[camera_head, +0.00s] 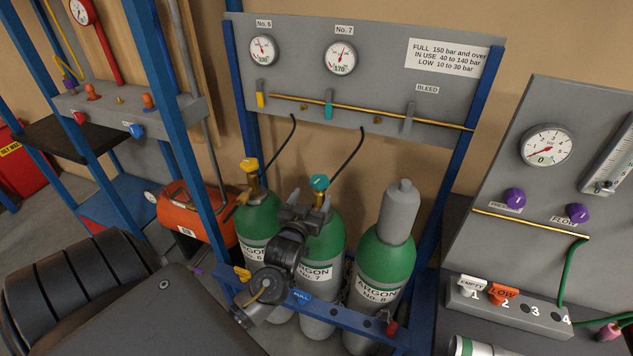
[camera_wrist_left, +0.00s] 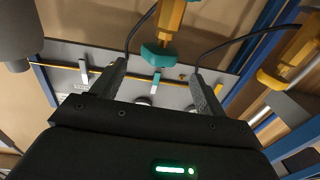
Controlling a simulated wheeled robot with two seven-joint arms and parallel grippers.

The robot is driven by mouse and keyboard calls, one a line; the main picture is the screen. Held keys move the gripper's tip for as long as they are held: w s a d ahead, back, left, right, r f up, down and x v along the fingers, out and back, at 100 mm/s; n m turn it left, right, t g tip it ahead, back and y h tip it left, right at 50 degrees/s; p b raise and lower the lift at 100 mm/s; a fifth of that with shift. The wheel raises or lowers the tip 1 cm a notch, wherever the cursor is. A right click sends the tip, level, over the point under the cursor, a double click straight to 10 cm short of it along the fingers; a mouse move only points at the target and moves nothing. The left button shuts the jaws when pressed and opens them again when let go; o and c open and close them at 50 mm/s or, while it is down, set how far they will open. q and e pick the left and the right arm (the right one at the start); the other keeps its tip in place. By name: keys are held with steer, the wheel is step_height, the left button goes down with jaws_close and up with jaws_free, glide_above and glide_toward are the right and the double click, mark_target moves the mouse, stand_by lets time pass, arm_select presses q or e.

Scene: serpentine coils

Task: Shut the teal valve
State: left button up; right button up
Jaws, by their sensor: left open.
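A teal valve knob (camera_head: 319,182) sits on the brass neck of the green and grey cylinder labelled Argon No. 7 (camera_head: 327,240). In the left wrist view the teal knob (camera_wrist_left: 158,56) lies between the lines of my two fingers, just beyond their tips. My left gripper (camera_head: 310,199) is open and empty just below and in front of this knob; its fingers also show in the left wrist view (camera_wrist_left: 158,72). I cannot tell whether a finger touches the knob. A teal lever (camera_head: 328,110) is on the panel's brass pipe above. My right gripper is not in view.
Cylinder No. 6 (camera_head: 258,222) with a yellow knob (camera_head: 248,165) stands left; capped cylinder No. 8 (camera_head: 384,262) stands right. Black hoses (camera_head: 349,155) run up to the gauge panel (camera_head: 385,80). A blue rack rail (camera_head: 340,312) crosses in front. An orange tank (camera_head: 180,208) is farther left.

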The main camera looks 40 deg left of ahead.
mark_target(316, 187)
arm_select(q)
steer(key=p+x, duration=0.1)
steer(key=x, duration=0.4)
steer(key=shift+w+a, duration=0.2)
steer(key=shift+w, duration=0.35)
steer(key=shift+w+a+f, duration=0.1)
steer(key=shift+w, duration=0.1)
